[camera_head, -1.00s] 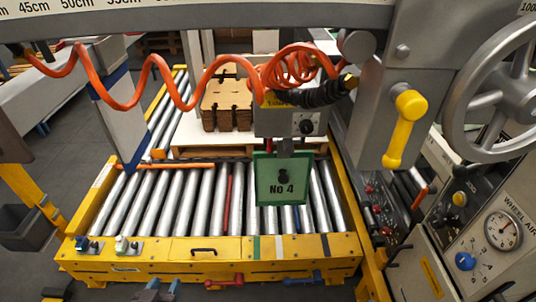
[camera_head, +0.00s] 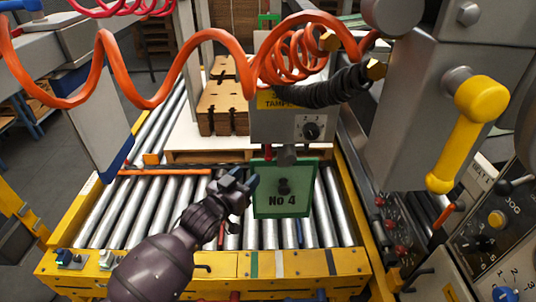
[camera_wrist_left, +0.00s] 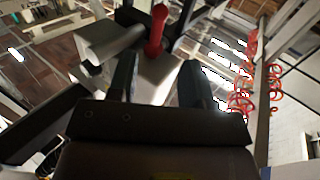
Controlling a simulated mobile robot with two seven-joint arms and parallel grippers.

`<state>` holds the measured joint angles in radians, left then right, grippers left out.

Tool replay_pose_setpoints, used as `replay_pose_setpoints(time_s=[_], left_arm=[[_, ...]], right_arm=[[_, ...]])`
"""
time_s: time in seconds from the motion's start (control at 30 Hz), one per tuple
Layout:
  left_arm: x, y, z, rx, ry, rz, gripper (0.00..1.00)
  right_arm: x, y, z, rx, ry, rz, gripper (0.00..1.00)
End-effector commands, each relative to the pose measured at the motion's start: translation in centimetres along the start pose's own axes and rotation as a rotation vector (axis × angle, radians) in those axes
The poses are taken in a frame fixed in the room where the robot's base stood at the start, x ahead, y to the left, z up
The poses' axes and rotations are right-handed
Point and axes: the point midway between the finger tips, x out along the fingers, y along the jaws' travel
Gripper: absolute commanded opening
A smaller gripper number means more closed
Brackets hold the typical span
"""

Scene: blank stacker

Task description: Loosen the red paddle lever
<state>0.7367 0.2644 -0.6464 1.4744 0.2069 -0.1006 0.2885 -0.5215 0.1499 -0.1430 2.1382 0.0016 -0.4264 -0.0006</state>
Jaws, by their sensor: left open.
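A red lever (camera_wrist_left: 157,28) with a rounded knob stands upright on a grey block in the left wrist view. It shows beyond and between my two fingers, with a gap still visible. My left gripper (camera_head: 242,184) is open and empty, above the rollers just left of the green No 4 plate (camera_head: 282,205). Its two dark fingers also show in the left wrist view (camera_wrist_left: 160,82). My right gripper is not in view.
A grey control box (camera_head: 292,128) hangs above the green plate. Orange coiled hose (camera_head: 215,50) loops across the top. Cardboard blanks (camera_head: 222,100) stand behind. A yellow crank handle (camera_head: 468,130) is at the right. The left rollers (camera_head: 125,205) are clear.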

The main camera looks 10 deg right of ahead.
Motion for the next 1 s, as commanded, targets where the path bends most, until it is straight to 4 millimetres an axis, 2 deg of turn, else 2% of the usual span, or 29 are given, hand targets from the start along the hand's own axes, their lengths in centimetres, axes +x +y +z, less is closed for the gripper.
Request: replay_pose_setpoints(time_s=[0.27, 0.7, 1.0], left_arm=[[2.1, 0.1, -0.2, 0.006, 0.006, 0.012, 0.45], [8.6, 0.2, 0.0, 0.004, 0.003, 0.012, 0.45], [11.1, 0.2, -0.3, 0.006, 0.005, 0.011, 0.45]], right_arm=[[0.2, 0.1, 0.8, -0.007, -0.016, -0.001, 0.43], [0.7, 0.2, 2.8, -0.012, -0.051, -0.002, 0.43], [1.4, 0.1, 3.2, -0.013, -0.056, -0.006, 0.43]])
